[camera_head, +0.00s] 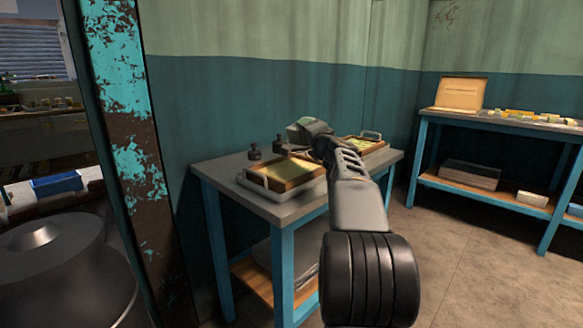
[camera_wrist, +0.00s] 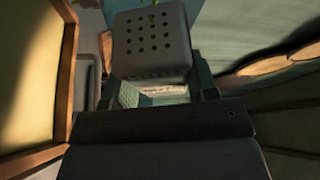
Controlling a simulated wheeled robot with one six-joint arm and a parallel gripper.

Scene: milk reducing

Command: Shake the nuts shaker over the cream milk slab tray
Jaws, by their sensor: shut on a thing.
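My gripper (camera_head: 308,134) is over the small table, shut on the nuts shaker. The shaker (camera_head: 303,128) is a greyish box, partly hidden by my gripper in the head view. In the wrist view its perforated face (camera_wrist: 152,48) shows between my gripper's fingers (camera_wrist: 152,88), with a label below it. A wood-framed tray with a pale cream slab (camera_head: 283,173) sits at the table's front, below and left of my gripper. A second framed tray (camera_head: 366,146) with a yellow-green surface is at the right end. I cannot tell whether nuts are falling.
Two small dark lidded pots (camera_head: 254,152) (camera_head: 279,143) stand at the back left of the table (camera_head: 226,170). A wall is close behind. Another blue-legged table (camera_head: 445,117) with an open box and small items stands right. A peeling post (camera_head: 130,130) is left.

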